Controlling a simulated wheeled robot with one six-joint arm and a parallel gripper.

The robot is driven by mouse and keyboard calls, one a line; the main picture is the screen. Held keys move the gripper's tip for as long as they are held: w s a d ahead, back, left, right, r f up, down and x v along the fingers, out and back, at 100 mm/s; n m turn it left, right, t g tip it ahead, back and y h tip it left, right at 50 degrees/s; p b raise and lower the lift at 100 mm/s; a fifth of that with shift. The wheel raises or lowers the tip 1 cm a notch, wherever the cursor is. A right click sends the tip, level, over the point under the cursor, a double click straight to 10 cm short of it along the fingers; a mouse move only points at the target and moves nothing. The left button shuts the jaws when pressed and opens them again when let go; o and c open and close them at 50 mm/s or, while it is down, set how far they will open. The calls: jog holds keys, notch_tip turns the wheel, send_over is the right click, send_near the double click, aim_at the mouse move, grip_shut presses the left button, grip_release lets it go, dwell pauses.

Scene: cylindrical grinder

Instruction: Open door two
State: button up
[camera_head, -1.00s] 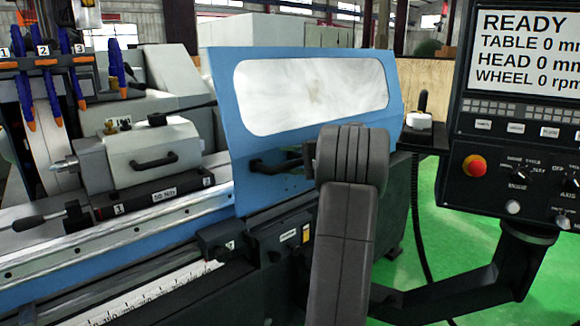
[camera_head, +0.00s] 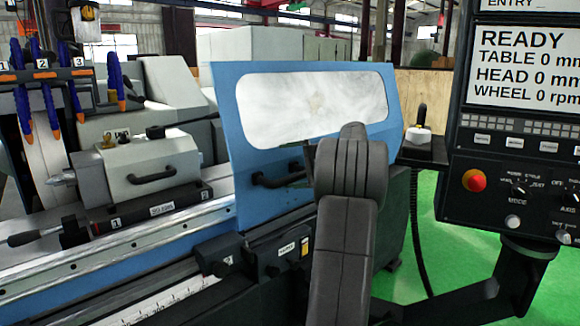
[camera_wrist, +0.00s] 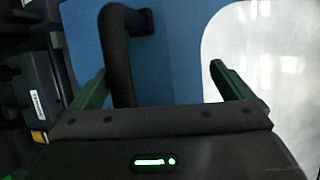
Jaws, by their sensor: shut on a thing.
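A blue door (camera_head: 222,110) with a clear window stands at the middle of the head view, on the machine's front. No number shows on it. Its black bar handle (camera_head: 268,181) sits low on the panel, and its right part is hidden behind my arm. In the wrist view the handle (camera_wrist: 118,60) passes between the two green fingers of my gripper (camera_wrist: 162,66), close to the left finger. My gripper is shut on the handle. The fingertips are hidden in the head view. The window (camera_wrist: 255,50) shows beyond the right finger.
A control console (camera_head: 515,150) on a black arm stands at the right. A grey unit with a black handle (camera_head: 152,172) sits on the machine table to the left. Numbered blue nozzles (camera_head: 48,85) stand at far left. Green floor (camera_head: 450,230) shows between machine and console.

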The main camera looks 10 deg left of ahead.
jog(key=shift+s+d+r, duration=0.2)
jog(key=shift+d+r, duration=0.35)
jog(key=shift+s+d+r, duration=0.15)
jog(key=shift+d+r, duration=0.35)
jog(key=shift+r, duration=0.05)
jog(key=shift+s+v, duration=0.2)
jog(key=shift+v, duration=0.85)
jog(key=c, duration=0.8)
jog(key=f+p+v, duration=0.1)
jog(key=p+v, duration=0.2)
jog(key=v, duration=0.8)
jog(key=shift+s+d+p, duration=0.25)
jog(key=shift+d+p, duration=0.15)
jog(key=shift+d, duration=0.1)
jog(key=shift+a+f, duration=0.1)
jog(key=shift+a, duration=0.1)
